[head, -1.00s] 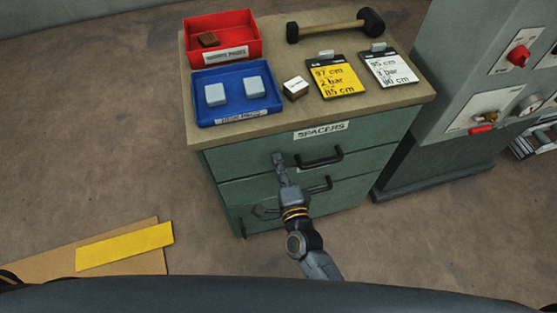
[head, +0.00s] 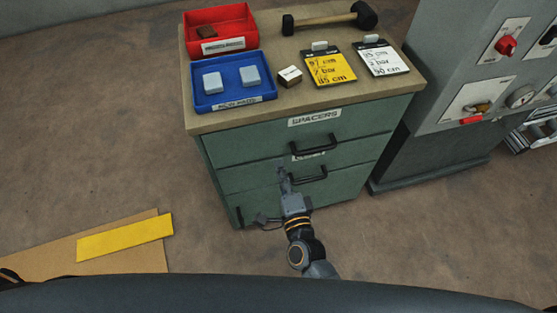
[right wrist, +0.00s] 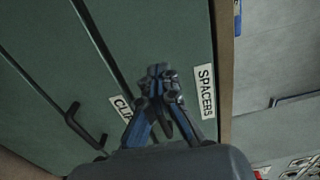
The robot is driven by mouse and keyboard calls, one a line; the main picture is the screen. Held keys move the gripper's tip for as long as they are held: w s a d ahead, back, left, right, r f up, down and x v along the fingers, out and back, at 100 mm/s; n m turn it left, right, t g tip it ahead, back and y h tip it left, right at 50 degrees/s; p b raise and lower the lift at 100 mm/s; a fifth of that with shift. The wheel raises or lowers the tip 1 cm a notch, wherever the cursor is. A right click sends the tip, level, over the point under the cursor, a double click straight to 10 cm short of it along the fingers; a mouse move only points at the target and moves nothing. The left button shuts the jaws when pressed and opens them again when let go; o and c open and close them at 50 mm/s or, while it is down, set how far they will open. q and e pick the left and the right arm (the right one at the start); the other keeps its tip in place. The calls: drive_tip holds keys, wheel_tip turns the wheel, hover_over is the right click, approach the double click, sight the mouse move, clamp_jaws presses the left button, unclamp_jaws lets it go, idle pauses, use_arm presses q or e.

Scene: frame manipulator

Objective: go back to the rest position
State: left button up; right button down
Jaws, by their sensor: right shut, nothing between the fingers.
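My right gripper (head: 284,178) is in front of the green drawer cabinet (head: 240,185) in the head view, at the level of its middle drawer. In the right wrist view its fingers (right wrist: 158,72) are together and empty. The drawers look closed. The top drawer carries a "SPACERS" label (head: 314,117), which also shows in the right wrist view (right wrist: 205,92). I cannot tell whether the fingertips touch the drawer front. The gripper partly hides the lower drawers. My left gripper is not in view.
On the cabinet top are a red tray (head: 248,42), a blue tray (head: 264,97), a small block (head: 290,77), a hammer (head: 325,20), a yellow note (head: 325,70) and a white note (head: 383,62). A grey machine (head: 440,100) stands right. Floor (head: 110,130) at left is mostly clear.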

drive_tip(key=v, duration=0.6)
drive_tip(key=s+d+f+n+g+h+p, duration=0.1)
drive_tip(key=s+d+f+n+g, duration=0.2)
drive_tip(key=f, duration=0.5)
drive_tip(key=s+d+f+n+g+p, duration=0.1)
drive_tip(key=s+d+f+n+g, duration=0.2)
drive_tip(key=f, duration=0.5)
drive_tip(key=s+d+f+n+g+h+p, duration=0.1)
drive_tip(key=s+d+f+n+g, duration=0.2)
drive_tip(key=f, duration=0.5)
use_arm(q)
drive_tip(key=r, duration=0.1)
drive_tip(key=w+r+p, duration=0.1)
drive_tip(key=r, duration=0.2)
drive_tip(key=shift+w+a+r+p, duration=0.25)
drive_tip(key=shift+p, duration=0.1)
use_arm(e)
drive_tip(key=s+d+f+n+g+h, duration=0.1)
drive_tip(key=s+d+f+n+g, duration=0.1)
drive_tip(key=s+d+f, duration=0.2)
drive_tip(key=s+d+f+n+g+h, duration=0.1)
drive_tip(key=s+d+f, duration=0.4)
drive_tip(key=s, duration=0.5)
drive_tip(key=s+d+f+n+g+h, duration=0.1)
drive_tip(key=s+d+f+n+g, duration=0.3)
drive_tip(key=s, duration=0.4)
drive_tip(key=shift+d+f+n+h, duration=0.3)
drive_tip(key=shift+d+f+n, duration=0.1)
drive_tip(key=shift+d, duration=0.15)
